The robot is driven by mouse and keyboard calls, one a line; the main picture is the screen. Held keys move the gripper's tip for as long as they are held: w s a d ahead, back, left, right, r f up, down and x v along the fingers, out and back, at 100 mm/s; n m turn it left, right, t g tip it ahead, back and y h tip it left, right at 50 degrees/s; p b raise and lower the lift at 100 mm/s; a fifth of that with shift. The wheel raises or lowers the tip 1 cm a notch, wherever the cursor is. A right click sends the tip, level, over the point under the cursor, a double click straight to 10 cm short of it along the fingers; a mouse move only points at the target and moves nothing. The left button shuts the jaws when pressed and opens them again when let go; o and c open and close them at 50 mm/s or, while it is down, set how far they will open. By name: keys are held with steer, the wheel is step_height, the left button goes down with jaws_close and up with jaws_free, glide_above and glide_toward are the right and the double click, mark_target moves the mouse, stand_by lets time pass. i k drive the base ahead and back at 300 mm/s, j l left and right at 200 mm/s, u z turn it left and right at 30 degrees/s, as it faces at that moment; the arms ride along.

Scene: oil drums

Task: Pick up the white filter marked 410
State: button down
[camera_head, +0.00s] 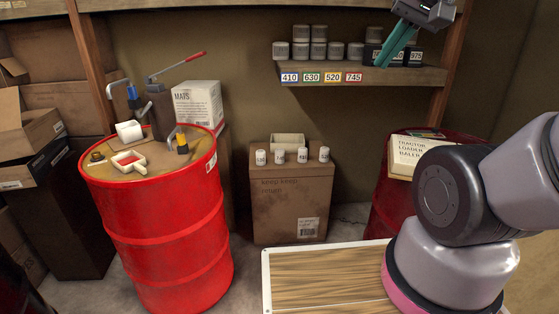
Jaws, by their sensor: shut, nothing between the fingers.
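Several small white filters stand upright in a row on a brown cardboard box in the middle: the far left one (261,157), one beside it (280,156), a third (302,155) and the far right one (324,154). Their markings are too small to read, so I cannot tell which is 410. My gripper (383,62) is at the upper right, in front of the wall shelf, with its teal fingers shut and empty, pointing down and left. It is well above and to the right of the filters, touching none of them.
The shelf (350,74) holds grey cans above tags 410, 630, 520 and 745. A beige open bin (288,141) stands behind the filters on the brown box (290,200). A red drum (165,230) with tools is left; another (383,212) is right, partly behind my arm.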

mark_target(303, 152)
steer(key=i+j+z, duration=0.1)
steer(key=i, duration=0.25)
steer(key=i+j+z, duration=0.15)
steer(key=i, duration=0.3)
steer(key=i+z, duration=0.1)
steer(key=i, duration=0.4)
steer(key=i+j+z, duration=0.15)
steer(key=i, duration=0.3)
steer(key=k, duration=0.95)
